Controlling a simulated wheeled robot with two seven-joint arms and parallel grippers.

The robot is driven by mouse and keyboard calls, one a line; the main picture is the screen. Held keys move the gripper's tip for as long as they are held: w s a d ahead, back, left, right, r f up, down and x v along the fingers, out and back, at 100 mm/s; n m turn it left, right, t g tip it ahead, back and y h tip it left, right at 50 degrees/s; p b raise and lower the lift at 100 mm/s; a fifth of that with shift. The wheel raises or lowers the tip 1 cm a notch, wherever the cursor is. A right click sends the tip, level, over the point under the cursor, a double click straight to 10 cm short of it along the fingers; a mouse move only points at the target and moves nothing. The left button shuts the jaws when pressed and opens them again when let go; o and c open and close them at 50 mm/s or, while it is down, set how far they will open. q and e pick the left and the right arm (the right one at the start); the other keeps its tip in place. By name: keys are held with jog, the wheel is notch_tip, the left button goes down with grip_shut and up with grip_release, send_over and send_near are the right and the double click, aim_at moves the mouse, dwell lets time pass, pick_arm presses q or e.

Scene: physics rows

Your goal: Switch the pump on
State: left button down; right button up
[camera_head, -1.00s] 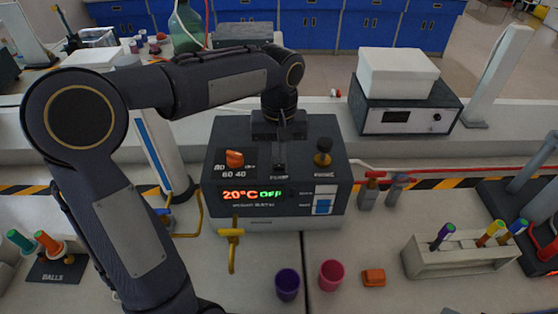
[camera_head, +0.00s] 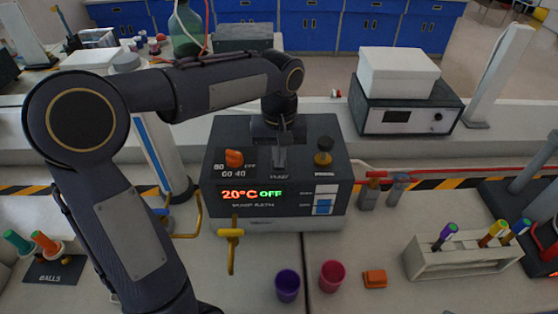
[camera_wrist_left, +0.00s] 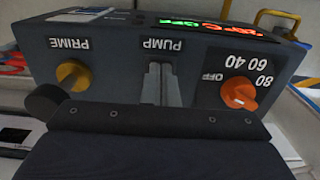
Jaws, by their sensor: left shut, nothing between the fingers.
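The pump unit is a dark box (camera_head: 230,209) on the bench with a lit display (camera_head: 252,194) reading 20°C and OFF. Its top carries an orange dial (camera_head: 234,158) marked OFF, 40, 60 and 80, and a brass PRIME knob (camera_head: 323,158); both show in the wrist view as the orange dial (camera_wrist_left: 239,93) and brass knob (camera_wrist_left: 74,75). My left gripper (camera_head: 280,163) is shut and empty, pointing down at the PUMP label between them. In the left wrist view its fingers (camera_wrist_left: 161,86) are together beside that label. The pump switch itself is hidden by the fingers; contact cannot be told.
A yellow tap (camera_head: 231,236) stands out at the box's front. A purple cup (camera_head: 288,286), a pink cup (camera_head: 332,276) and an orange block (camera_head: 375,278) sit before it. A tube rack (camera_head: 465,262) is at the right. A white-topped device (camera_head: 410,115) stands behind.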

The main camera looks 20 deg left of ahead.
pick_arm(q)
jog(key=shift+r+p, duration=3.15)
jog(key=shift+r, duration=0.3)
jog(key=shift+s, duration=0.1)
jog(key=s+f+m+t+h, duration=0.1)
jog(key=s+f+t+h, duration=0.1)
jog(key=s, duration=0.8)
jog(key=s+f+m+t+h+b, duration=0.1)
jog(key=s+f+m+t, duration=0.1)
jog(key=s, duration=0.8)
jog(key=shift+s+d+f+m+t+h+b, duration=0.2)
jog(key=shift+s+d+m+t+h+b, duration=0.15)
jog(key=shift+t, duration=0.45)
